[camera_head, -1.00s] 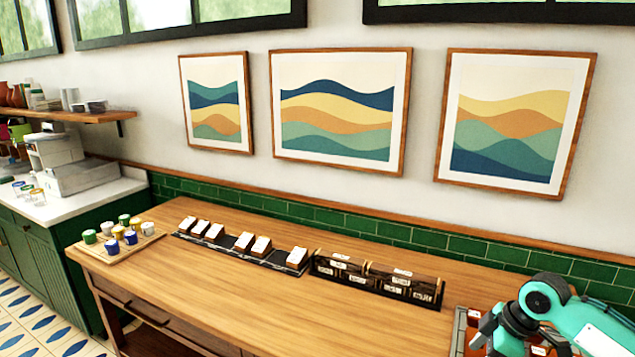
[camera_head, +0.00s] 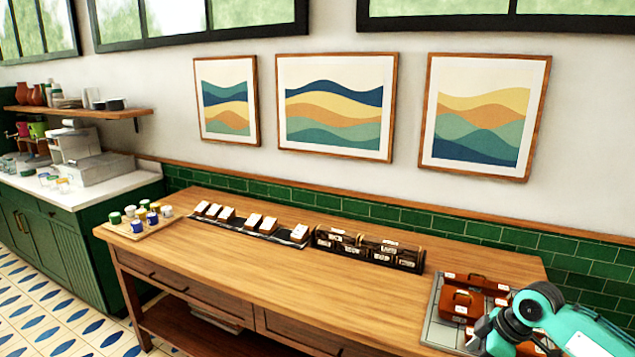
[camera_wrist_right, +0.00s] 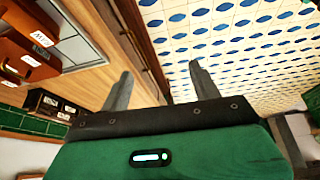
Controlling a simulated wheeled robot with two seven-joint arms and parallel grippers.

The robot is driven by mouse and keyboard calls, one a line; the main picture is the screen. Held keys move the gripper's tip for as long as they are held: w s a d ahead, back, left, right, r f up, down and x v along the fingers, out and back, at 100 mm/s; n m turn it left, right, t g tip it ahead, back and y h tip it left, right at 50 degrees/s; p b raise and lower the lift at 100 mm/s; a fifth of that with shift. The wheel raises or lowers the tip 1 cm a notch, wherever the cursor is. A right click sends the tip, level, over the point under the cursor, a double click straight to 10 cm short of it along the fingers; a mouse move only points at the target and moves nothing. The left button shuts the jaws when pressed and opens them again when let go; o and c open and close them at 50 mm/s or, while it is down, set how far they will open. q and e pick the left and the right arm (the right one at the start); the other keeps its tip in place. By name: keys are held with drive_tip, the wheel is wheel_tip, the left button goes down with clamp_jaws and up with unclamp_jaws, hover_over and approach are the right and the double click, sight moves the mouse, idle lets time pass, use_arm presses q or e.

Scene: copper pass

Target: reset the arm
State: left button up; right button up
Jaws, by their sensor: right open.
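My right arm comes in at the lower right of the head view, teal with a dark wrist, over the right end of the wooden table (camera_head: 250,280). In the right wrist view my right gripper (camera_wrist_right: 160,90) has its two grey fingers wide apart, with nothing between them. Beyond the fingers are the table's edge and the patterned floor (camera_wrist_right: 230,50). In the head view the right fingertips cannot be made out clearly. My left gripper does not show.
A grey tray (camera_head: 430,325) with brown labelled cases (camera_head: 461,304) lies beside my right arm. A dark labelled rack (camera_head: 368,247), a row of small white-topped blocks (camera_head: 255,221) and a board of small cups (camera_head: 137,226) stand along the table. The table's front middle is clear.

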drive_tip(key=w+d+f+m+t, duration=0.1)
drive_tip(key=w+f+m, duration=0.1)
drive_tip(key=f, duration=0.7)
drive_tip(key=w+d+f+m+t, duration=0.1)
drive_tip(key=w+f+m, duration=0.15)
drive_tip(key=f, duration=0.65)
drive_tip(key=s+d+f+m+h, duration=0.15)
drive_tip(key=s+f, duration=0.35)
drive_tip(key=f, duration=0.7)
drive_tip(key=s+d+f+m+h, duration=0.15)
drive_tip(key=s+f, duration=0.25)
drive_tip(key=f, duration=0.7)
drive_tip(key=s+a+f+m+g, duration=0.1)
drive_tip(key=s+a+f, duration=0.1)
drive_tip(key=s+f, duration=0.65)
drive_tip(key=s+a+f+g+h, duration=0.15)
drive_tip(key=s+f, duration=0.35)
drive_tip(key=s, duration=0.7)
drive_tip(key=s+a+f+m, duration=0.1)
drive_tip(key=s+a+f, duration=0.2)
drive_tip(key=s+f, duration=0.6)
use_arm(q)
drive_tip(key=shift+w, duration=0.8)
use_arm(e)
drive_tip(key=s+a, duration=0.2)
drive_tip(key=s, duration=0.6)
drive_tip(key=s+a+f+g, duration=0.1)
drive_tip(key=s+a, duration=0.2)
drive_tip(key=s, duration=0.5)
drive_tip(key=shift+s+f, duration=0.2)
